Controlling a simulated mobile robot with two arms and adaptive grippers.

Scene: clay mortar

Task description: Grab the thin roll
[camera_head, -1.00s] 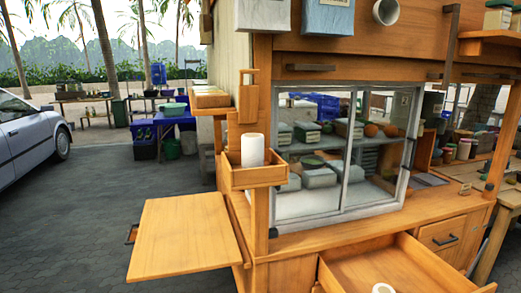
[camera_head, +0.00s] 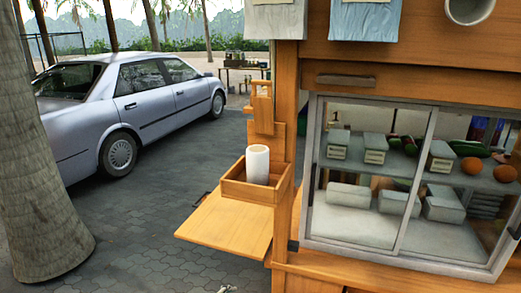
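A slim white roll (camera_head: 257,166) stands upright in a small open wooden box (camera_head: 246,193) fixed to the left post of the wooden stall. Its top rises above the box rim, and its foot is hidden by the box wall. A wider whitish roll or cup-like cylinder (camera_head: 470,10) is partly in view at the top right edge.
A wooden side board (camera_head: 225,228) sticks out below the box. The stall's glass case (camera_head: 400,180) holds boxes and produce to the right. Left are paved ground, a silver car (camera_head: 140,105) and a thick tree trunk (camera_head: 35,160).

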